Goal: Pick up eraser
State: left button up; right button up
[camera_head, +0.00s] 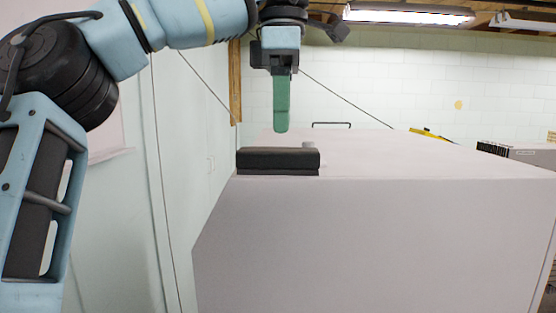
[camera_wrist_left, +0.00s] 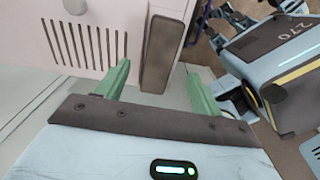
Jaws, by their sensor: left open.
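The eraser (camera_head: 278,161) is a dark, near-black block lying at the near left edge of a pale box top. In the left wrist view the eraser (camera_wrist_left: 160,48) shows as a long brown-grey block between the green fingers. My left gripper (camera_head: 281,128) points down just above the eraser and appears apart from it in the head view. In the left wrist view the gripper (camera_wrist_left: 157,68) is open, with one finger on each side of the eraser and nothing held. My right gripper is not in view.
The large pale box (camera_head: 370,235) has a wide, mostly bare top to the right. A small light cylinder (camera_head: 308,147) stands behind the eraser. A thin dark handle (camera_head: 338,124) is farther back. A pale wall (camera_head: 190,150) is close on the left.

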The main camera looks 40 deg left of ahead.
aim_at(283, 149)
pick_arm(q)
jog(key=shift+f, duration=2.6)
jog(key=c, duration=1.1)
jog(key=shift+r, duration=0.15)
jog(key=shift+r, duration=1.5)
jog(key=shift+s+d+r, duration=0.2)
jog(key=shift+s+d, duration=0.05)
jog(key=s+d, duration=0.3)
jog(key=s+d+r, duration=0.1)
jog(key=s+d, duration=0.6)
jog(key=s, duration=0.1)
jog(key=shift+d+r, duration=0.15)
jog(key=shift+d, duration=0.15)
